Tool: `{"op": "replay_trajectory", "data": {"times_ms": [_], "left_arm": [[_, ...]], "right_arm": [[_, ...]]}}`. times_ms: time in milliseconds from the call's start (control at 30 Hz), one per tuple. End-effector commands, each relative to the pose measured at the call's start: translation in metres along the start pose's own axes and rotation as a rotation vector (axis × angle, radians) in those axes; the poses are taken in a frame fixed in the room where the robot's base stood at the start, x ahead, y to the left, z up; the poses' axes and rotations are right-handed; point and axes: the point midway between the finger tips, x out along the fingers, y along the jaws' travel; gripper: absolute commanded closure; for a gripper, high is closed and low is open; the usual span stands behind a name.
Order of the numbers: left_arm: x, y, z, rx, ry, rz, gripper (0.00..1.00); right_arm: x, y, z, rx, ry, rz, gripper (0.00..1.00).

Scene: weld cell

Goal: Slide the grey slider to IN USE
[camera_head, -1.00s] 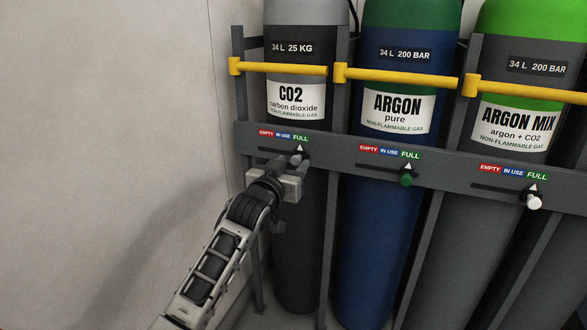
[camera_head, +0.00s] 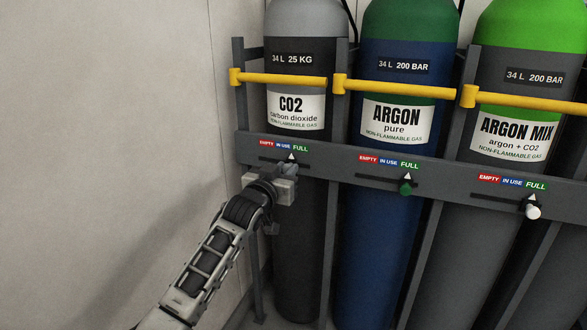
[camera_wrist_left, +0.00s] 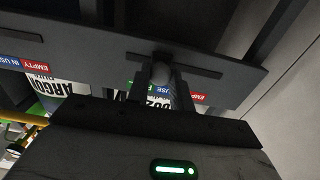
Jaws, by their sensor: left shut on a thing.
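The grey slider's white pointer (camera_head: 291,157) shows just above my left gripper (camera_head: 287,168). It points up near the border between the blue IN USE mark and the green FULL mark on the CO2 scale (camera_head: 283,146). My left gripper hides most of the knob in the head view. In the left wrist view the rounded grey knob (camera_wrist_left: 161,73) sits between the two fingers of the left gripper (camera_wrist_left: 160,90), which is shut on it. The slot runs to both sides of the knob. My right gripper is in neither view.
The grey rail (camera_head: 335,168) also carries a green slider (camera_head: 405,188) under ARGON and a white slider (camera_head: 532,211) under ARGON MIX, both near FULL. Yellow bars (camera_head: 395,86) cross the cylinders above. A bare wall (camera_head: 110,120) stands at left.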

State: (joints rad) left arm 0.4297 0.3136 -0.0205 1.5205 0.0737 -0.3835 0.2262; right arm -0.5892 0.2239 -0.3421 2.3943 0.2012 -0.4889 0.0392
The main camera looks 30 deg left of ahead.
Motion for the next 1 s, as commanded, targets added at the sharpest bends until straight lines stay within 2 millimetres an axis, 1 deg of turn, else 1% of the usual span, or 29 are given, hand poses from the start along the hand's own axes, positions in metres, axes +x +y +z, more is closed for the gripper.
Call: {"op": "replay_trajectory", "data": {"times_ms": [33,100,233,400,433,500,833,933,1000], "left_arm": [[0.0,-0.015,-0.002,0.008,-0.007,-0.012,1.0],[-0.001,-0.022,-0.002,0.006,-0.005,-0.012,1.0],[-0.001,-0.024,0.0,0.003,-0.004,-0.011,1.0],[-0.001,-0.023,0.0,0.002,-0.003,-0.01,1.0],[-0.001,-0.023,0.0,0.002,-0.003,-0.01,0.72],[-0.001,-0.023,0.0,0.002,-0.003,-0.01,0.55],[-0.003,-0.022,-0.001,0.001,-0.003,-0.008,0.55],[-0.013,-0.021,-0.001,0.001,-0.003,-0.008,0.55],[-0.024,-0.021,-0.002,0.001,-0.004,-0.007,0.55]], "right_arm": [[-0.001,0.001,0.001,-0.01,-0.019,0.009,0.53],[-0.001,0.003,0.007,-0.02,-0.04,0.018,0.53],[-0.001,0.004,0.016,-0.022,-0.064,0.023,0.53],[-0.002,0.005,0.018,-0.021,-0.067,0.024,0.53],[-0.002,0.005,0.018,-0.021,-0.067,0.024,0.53],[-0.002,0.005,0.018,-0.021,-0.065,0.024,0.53],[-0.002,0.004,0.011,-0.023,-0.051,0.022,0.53],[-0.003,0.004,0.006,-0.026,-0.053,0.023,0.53],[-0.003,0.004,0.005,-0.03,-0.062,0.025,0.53]]}}
